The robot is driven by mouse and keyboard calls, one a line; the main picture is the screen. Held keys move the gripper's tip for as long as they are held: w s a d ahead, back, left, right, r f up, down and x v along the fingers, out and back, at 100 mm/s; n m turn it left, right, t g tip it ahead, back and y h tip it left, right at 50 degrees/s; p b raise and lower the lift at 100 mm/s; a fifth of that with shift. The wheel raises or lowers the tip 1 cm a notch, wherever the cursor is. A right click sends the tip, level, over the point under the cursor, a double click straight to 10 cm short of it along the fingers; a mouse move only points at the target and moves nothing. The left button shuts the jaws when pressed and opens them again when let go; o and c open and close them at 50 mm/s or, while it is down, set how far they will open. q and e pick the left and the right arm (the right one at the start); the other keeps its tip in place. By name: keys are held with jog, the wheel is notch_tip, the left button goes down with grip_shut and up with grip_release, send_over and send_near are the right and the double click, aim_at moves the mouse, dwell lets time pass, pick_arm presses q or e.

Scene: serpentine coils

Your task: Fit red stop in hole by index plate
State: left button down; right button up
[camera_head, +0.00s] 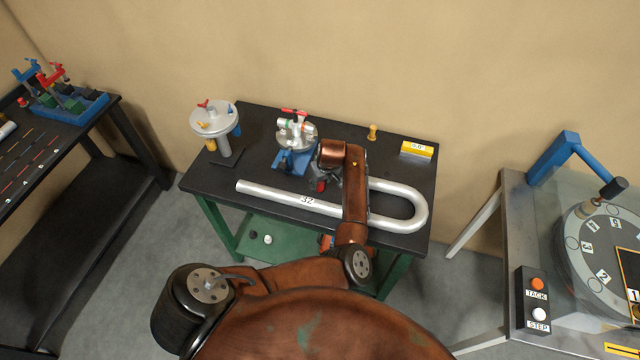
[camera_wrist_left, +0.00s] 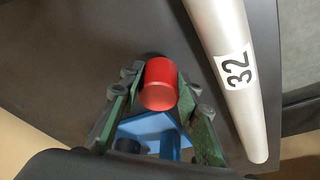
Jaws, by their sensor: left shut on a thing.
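My left gripper (camera_head: 325,181) is low over the dark worktable (camera_head: 250,122), beside the near end of a blue-based fixture. In the left wrist view its green fingers (camera_wrist_left: 160,100) are shut on a red cylinder, the red stop (camera_wrist_left: 160,84). The stop also shows as a small red patch below the gripper in the head view (camera_head: 320,186). The fixture has a round grey metal plate (camera_head: 297,135) with red handles on top and a blue base (camera_head: 292,160). I cannot make out the hole, or whether the stop touches the table. My right gripper is not in view.
A U-bent silver tube (camera_head: 270,194) marked 32 lies just in front of the gripper. A round grey stand (camera_head: 213,118), a brass peg (camera_head: 373,131) and a yellow block (camera_head: 417,149) stand on the table. A numbered dial (camera_head: 585,240) is on the right table.

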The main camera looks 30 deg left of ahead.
pick_arm(q)
jog(key=shift+f, duration=0.1)
jog(key=shift+a+f, duration=0.1)
jog(key=shift+f, duration=0.25)
jog(key=shift+f, duration=0.3)
jog(key=c, duration=1.4)
grip_release()
jog(key=shift+o, duration=0.2)
jog(key=shift+f, duration=0.1)
